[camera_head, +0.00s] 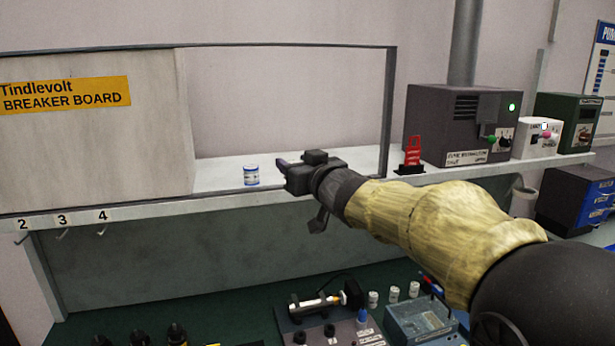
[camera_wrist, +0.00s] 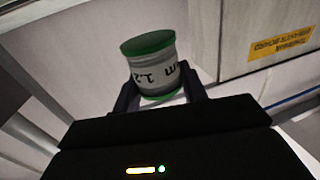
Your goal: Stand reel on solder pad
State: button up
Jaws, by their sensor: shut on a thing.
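The reel (camera_wrist: 155,68), a pale grey spool with green rims and dark lettering, sits between the two fingers of my gripper (camera_head: 286,166) in the wrist view. My gripper is shut on it, and the reel looks slightly tilted in that view. In the head view my gripper is at the shelf, just right of a small white and blue jar; the reel cannot be made out there, apparently hidden by the gripper. I cannot pick out the solder pad in either view.
The small jar (camera_head: 251,175) stands on the grey shelf (camera_head: 215,178). A breaker board panel (camera_head: 95,140) closes the shelf's left. A red tag stand (camera_head: 413,153) and a dark grey box (camera_head: 462,120) are right. Several tools and containers crowd the green bench below.

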jog(key=w+a+f+m+h+b, duration=0.1)
jog(key=w+f, duration=0.3)
jog(key=f, duration=1.1)
jog(key=w+f+h+b, duration=0.1)
jog(key=w+f, duration=0.3)
jog(key=f, duration=1.2)
jog(key=s+d+f+m+t+h, duration=0.1)
jog(key=d+f+h, duration=0.15)
jog(key=f, duration=0.65)
jog(key=s+d+f+m+t+h, duration=0.1)
jog(key=s+d+f+m+h, duration=0.15)
jog(key=f, duration=0.65)
jog(key=s+d+f+m+h+b, duration=0.1)
jog(key=s+d+f+b, duration=0.1)
jog(key=s+d+f, duration=1)
jog(key=shift+s+d+f+h, duration=0.25)
jog(key=shift+d+f+h, duration=0.2)
jog(key=shift+d, duration=0.3)
jog(key=shift+f, duration=0.15)
